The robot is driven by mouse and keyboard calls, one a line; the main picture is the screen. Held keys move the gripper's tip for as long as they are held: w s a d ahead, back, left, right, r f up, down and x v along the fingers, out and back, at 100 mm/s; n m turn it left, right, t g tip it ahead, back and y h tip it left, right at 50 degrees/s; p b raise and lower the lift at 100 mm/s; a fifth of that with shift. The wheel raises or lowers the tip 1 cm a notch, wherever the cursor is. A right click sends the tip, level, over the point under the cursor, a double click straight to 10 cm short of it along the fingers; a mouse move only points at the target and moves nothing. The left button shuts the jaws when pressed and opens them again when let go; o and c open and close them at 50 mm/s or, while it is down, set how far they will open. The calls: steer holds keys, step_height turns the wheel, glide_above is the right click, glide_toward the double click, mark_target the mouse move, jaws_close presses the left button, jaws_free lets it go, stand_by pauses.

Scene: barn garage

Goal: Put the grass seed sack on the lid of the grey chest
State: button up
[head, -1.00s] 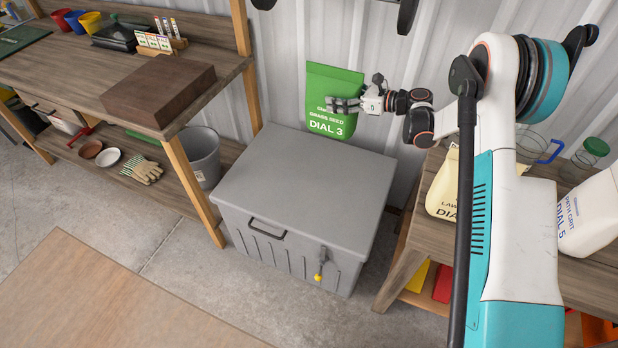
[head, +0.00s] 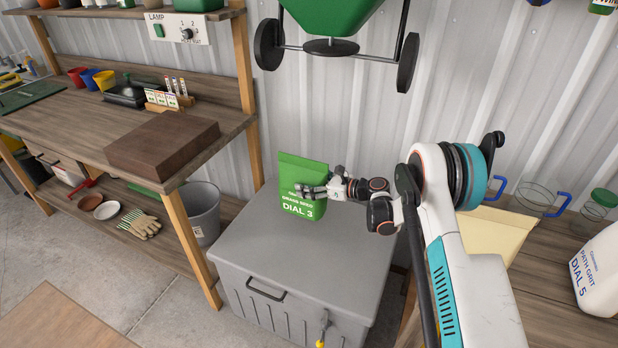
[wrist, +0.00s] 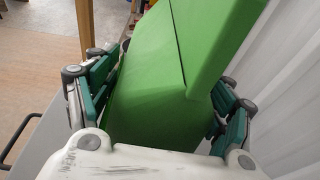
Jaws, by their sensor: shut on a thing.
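The green grass seed sack (head: 301,178), printed "GRASS SEED DIAL 3", is upright over the back left part of the grey chest's lid (head: 310,245). I cannot tell whether its bottom touches the lid. My gripper (head: 316,191) is shut on the sack from its right side. In the wrist view the green sack (wrist: 160,95) fills the space between the fingers, with finger pads (wrist: 97,88) on both sides of it. The chest is closed, with a black handle and a yellow-tipped latch on its front.
A wooden workbench (head: 75,118) with a brown block (head: 162,145) stands left of the chest, a grey bucket (head: 203,208) beneath it. A green spreader (head: 330,15) hangs above. A right-hand bench (head: 540,265) carries a path grit jug (head: 598,268). The front of the lid is clear.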

mark_target(324, 208)
step_height(324, 208, down, 11)
steer(key=b, duration=0.3)
steer(key=shift+f+b, duration=0.15)
steer(key=shift+b, duration=0.2)
steer(key=o, duration=2.1)
steer(key=shift+s+d+r+p, duration=0.25)
steer(key=shift+d+p, duration=0.1)
steer(key=shift+d, duration=0.25)
steer(key=p+v, duration=0.2)
steer(key=v, duration=0.4)
steer(key=shift+s+d, duration=0.1)
